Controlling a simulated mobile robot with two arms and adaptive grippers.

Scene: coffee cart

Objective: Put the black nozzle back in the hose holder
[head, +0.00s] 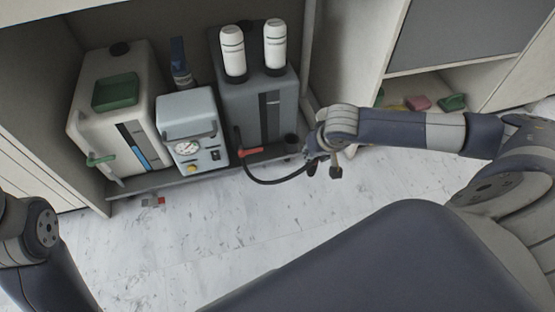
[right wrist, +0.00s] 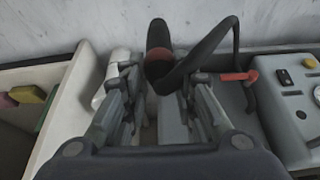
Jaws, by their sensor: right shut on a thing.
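My right gripper (head: 313,150) is shut on the black nozzle, just in front of the cart's lower shelf. In the right wrist view the black nozzle (right wrist: 158,38) sticks out past the fingers of my right gripper (right wrist: 157,85). The black hose (head: 272,181) sags from the grey tank's red-handled tap (head: 248,151) to the gripper. A small dark cup (head: 291,141), which looks like the hose holder, stands at the shelf's right front, left of the gripper and apart from it. My left gripper is out of view; only part of that arm shows.
The dark grey tank (head: 238,100) carries two white canisters (head: 232,52). Left of it stand a light blue gauge box (head: 188,128) and a white tank (head: 92,128). Sponges (head: 418,103) lie in the right compartment. A cabinet post stands behind the gripper. The marble floor in front is mostly clear.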

